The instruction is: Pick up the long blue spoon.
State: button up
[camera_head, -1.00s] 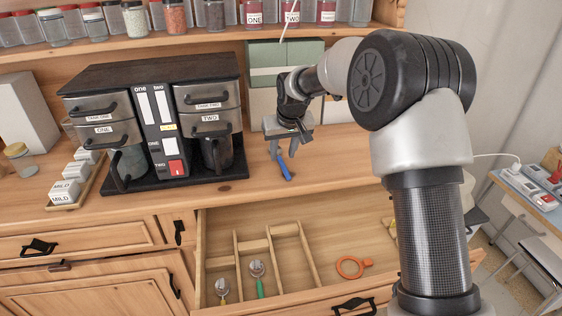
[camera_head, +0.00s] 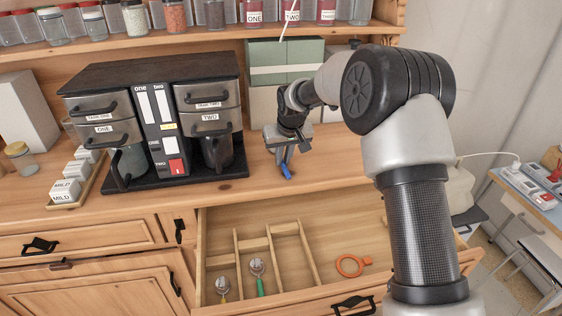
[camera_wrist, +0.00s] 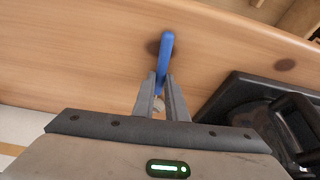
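I see no clear gap between the spoon and the counter.
The black coffee machine (camera_head: 160,128) stands left of my gripper. Green and white boxes (camera_head: 285,62) stand behind it. Below the counter edge, an open drawer (camera_head: 340,225) holds a green-handled utensil (camera_head: 258,278), a yellow-handled one (camera_head: 222,289) and an orange ring (camera_head: 349,266).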

aim_at(283, 163)
jog(key=shift+r, duration=0.1)
grip_shut()
jog(key=shift+r, duration=0.25)
notch_tip(283, 163, up, 10)
jog(key=shift+f, duration=0.2)
